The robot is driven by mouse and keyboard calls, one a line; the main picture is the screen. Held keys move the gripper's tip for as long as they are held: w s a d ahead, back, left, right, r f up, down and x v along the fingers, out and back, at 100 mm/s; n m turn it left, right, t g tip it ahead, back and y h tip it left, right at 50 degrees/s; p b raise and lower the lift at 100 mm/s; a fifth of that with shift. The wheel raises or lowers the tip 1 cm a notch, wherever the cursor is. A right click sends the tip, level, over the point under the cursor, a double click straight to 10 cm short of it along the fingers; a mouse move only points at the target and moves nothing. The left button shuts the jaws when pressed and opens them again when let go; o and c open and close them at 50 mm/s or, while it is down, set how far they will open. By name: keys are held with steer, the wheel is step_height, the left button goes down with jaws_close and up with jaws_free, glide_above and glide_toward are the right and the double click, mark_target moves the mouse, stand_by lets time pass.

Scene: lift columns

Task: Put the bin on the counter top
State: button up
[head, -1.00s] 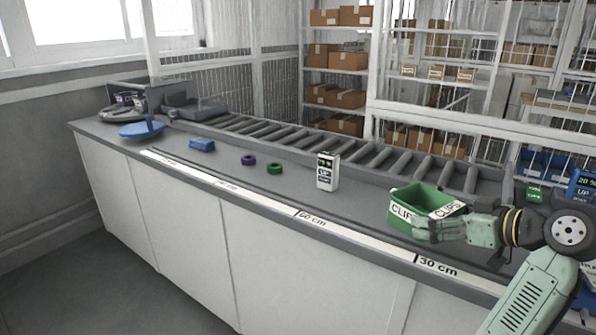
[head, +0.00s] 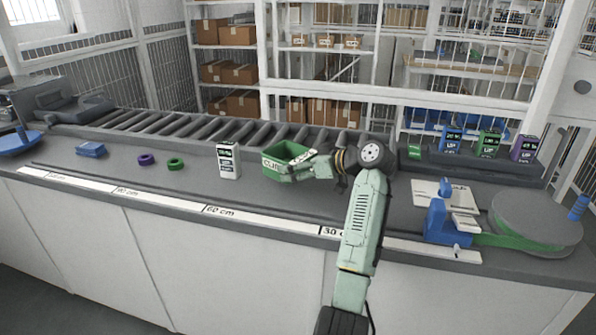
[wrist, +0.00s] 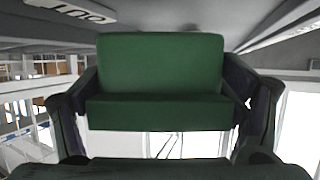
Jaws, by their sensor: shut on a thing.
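The green bin (head: 273,165), with a white label reading "CLI…", is near the middle of the head view, above or at the counter top (head: 190,187). I cannot tell whether its base touches the counter. My gripper (head: 306,166) is at the bin's right side, shut on it. In the wrist view the green bin (wrist: 160,80) fills the middle, with a dark finger of my gripper (wrist: 160,110) along each side. The far side of the bin and its contents are hidden.
A white box (head: 229,162) stands left of the bin. A green ring (head: 176,163), purple ring (head: 146,160) and blue block (head: 90,150) lie further left. A roller conveyor (head: 200,128) runs behind. A blue tape device (head: 447,222) and round turntable (head: 535,217) are at right.

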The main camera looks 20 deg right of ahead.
step_height(320, 180, down, 3)
steer(key=shift+r+p, duration=0.2)
steer(key=shift+p, duration=0.65)
steer(key=shift+f, duration=0.45)
steer(key=shift+f, duration=0.2)
steer(key=o, duration=1.5)
steer(key=shift+r, duration=0.1)
steer(key=shift+r, duration=0.2)
steer(key=b+v, duration=0.4)
steer(key=v, duration=0.8)
steer(key=shift+f, duration=0.15)
